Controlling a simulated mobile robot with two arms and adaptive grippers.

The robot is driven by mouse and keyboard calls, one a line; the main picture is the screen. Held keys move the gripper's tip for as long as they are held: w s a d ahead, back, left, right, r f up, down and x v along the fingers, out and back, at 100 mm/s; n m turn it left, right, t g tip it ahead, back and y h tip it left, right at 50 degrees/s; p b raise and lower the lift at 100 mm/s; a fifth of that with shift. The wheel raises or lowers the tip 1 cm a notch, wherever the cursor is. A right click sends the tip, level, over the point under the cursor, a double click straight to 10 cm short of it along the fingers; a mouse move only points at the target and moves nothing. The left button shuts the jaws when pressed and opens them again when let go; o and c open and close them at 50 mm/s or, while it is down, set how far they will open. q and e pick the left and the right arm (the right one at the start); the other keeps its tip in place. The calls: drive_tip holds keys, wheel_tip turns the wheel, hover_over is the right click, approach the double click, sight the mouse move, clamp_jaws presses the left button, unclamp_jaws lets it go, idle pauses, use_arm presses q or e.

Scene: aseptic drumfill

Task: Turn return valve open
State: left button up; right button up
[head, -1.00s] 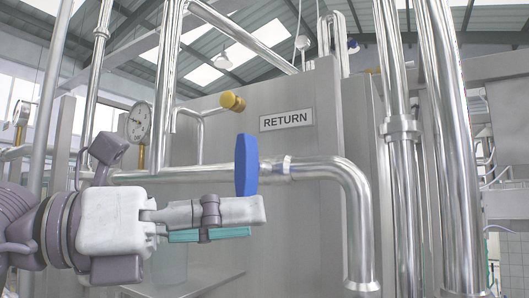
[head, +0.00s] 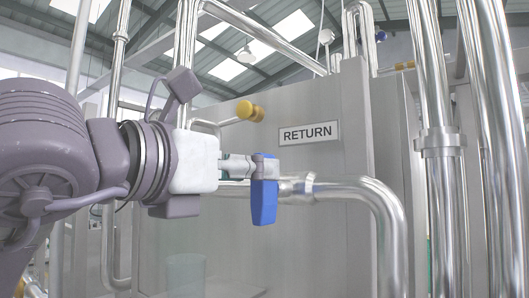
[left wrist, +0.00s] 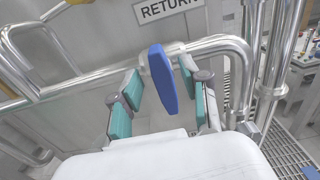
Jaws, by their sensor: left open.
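The return valve's blue handle (head: 264,203) stands upright on a horizontal steel pipe (head: 340,190), below a sign (head: 309,133) reading RETURN. My left gripper (head: 264,168) is at the handle's upper part and hides some of it in the head view. In the left wrist view the blue handle (left wrist: 163,80) stands between the two teal-padded fingers of my open left gripper (left wrist: 160,76). A gap shows on the left side of the handle; contact on the right side is hard to tell. My right gripper is not in view.
A yellow knob (head: 249,111) on a thin pipe sits above and left of the handle. Vertical steel pipes (head: 440,180) stand at the right. A flat steel panel (head: 330,240) lies behind the valve. A floor grating (left wrist: 290,152) shows at lower right in the wrist view.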

use_arm(q)
drive_tip(key=p+x, duration=0.1)
drive_tip(key=x, duration=0.1)
drive_tip(key=shift+w+d+r, duration=0.1)
drive_tip(key=shift+w+d, duration=0.4)
drive_tip(key=shift+w, duration=0.25)
clamp_jaws()
